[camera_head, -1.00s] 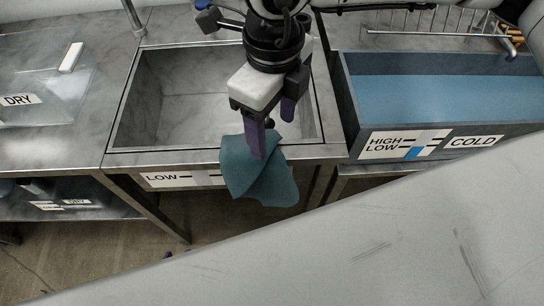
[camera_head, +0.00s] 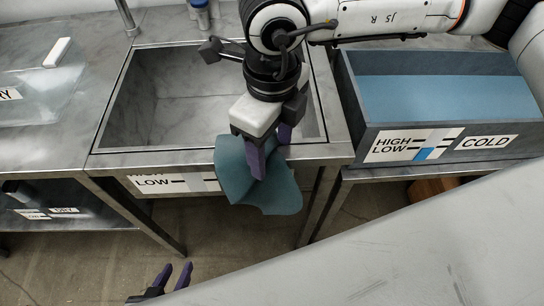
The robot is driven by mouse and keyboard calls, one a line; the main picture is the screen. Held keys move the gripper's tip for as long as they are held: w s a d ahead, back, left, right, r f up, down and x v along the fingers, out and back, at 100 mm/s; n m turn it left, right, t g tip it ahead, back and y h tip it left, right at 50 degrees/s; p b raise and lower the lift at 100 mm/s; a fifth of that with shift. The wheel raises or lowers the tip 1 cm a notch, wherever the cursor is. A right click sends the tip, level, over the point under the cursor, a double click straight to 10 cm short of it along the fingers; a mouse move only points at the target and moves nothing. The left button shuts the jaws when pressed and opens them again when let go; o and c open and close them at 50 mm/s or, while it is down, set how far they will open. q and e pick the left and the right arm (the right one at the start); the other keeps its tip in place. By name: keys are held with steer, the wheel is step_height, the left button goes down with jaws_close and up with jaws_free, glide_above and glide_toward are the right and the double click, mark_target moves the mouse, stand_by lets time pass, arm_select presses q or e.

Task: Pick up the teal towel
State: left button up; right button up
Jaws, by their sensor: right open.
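The teal towel (camera_head: 276,195) hangs folded at the front edge of the middle sink, its lower part in front of the sink's front face. My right gripper (camera_head: 269,152) points down over the towel from above. Its purple fingers are apart, one in front of the towel and the other near its upper right edge. The fingers hide part of the towel, and I cannot tell whether they touch it. My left gripper (camera_head: 172,278) is at the bottom left, its two purple fingers apart and empty, low and away from the towel.
The middle sink (camera_head: 165,100) looks empty and carries a LOW label. A basin of blue water (camera_head: 445,98) marked COLD stands at the right. A clear tray (camera_head: 30,80) lies at the left. A pale grey surface fills the lower right.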

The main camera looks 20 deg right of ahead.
steer(key=shift+s+f, duration=0.2)
steer(key=c, duration=1.3)
steer(key=r+p, duration=0.6)
steer(key=r, duration=0.6)
steer(key=shift+w, duration=0.2)
jaws_close()
steer(key=shift+r, duration=0.15)
